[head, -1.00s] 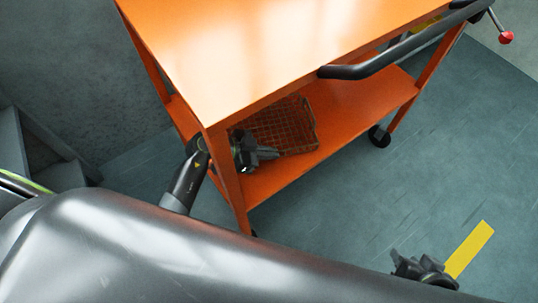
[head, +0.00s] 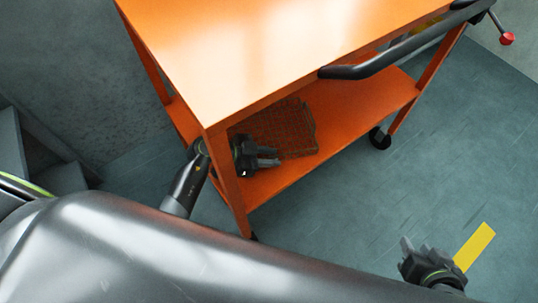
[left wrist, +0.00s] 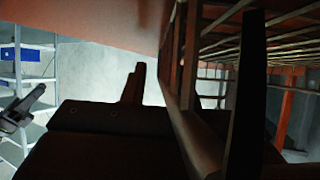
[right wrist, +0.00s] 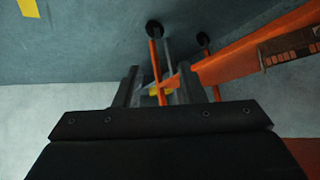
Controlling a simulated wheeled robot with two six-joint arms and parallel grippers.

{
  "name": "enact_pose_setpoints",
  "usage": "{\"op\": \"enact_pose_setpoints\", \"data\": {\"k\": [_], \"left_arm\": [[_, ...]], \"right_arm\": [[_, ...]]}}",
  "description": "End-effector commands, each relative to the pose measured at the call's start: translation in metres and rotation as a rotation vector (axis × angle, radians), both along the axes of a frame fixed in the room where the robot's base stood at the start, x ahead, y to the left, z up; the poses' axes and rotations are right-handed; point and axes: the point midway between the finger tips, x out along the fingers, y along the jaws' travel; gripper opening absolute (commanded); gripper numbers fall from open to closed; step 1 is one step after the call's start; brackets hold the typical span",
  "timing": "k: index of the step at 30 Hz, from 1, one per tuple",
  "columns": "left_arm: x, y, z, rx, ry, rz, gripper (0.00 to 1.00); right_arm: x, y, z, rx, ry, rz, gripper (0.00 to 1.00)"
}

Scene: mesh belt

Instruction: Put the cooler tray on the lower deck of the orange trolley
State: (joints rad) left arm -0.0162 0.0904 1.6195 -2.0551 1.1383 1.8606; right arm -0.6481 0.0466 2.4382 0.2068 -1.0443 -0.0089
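The cooler tray (head: 285,128), a wire-mesh basket, sits at the lower deck (head: 350,125) of the orange trolley (head: 265,50), partly hidden under the top deck. Whether its whole base touches the deck is hard to tell. My left gripper (head: 277,157) is at the tray's near left side, its fingers spread. In the left wrist view the tray's wire side (left wrist: 215,50) stands between the two parted fingers. My right gripper (head: 406,250) is open and empty above the floor, right of the trolley; its parted fingers show in the right wrist view (right wrist: 160,80).
The trolley's near-left post (head: 228,180) stands close beside my left arm. The black push handle (head: 400,50) projects at the upper right. A yellow floor strip (head: 474,246) lies beside my right gripper. The floor right of the trolley is clear.

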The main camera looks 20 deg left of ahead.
Motion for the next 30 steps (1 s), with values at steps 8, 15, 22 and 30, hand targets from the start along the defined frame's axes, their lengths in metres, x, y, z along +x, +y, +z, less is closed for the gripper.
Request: {"op": "enact_pose_setpoints", "data": {"k": [8,15,22,30], "left_arm": [[0.0,0.0,0.003,0.001,-0.002,-0.001,0.26],[-0.007,0.012,0.01,0.002,0.0,0.0,0.26],[-0.016,0.03,0.022,0.005,0.001,0.0,0.26],[-0.042,0.074,0.05,0.005,0.001,0.0,0.26]], "right_arm": [[0.003,-0.001,0.002,-0.005,-0.017,-0.002,0.36],[-0.028,0.007,-0.017,0.038,0.159,0.018,0.36],[-0.067,0.018,-0.032,0.088,0.369,0.046,0.36],[-0.07,0.009,-0.054,0.063,0.452,0.021,0.36]]}}
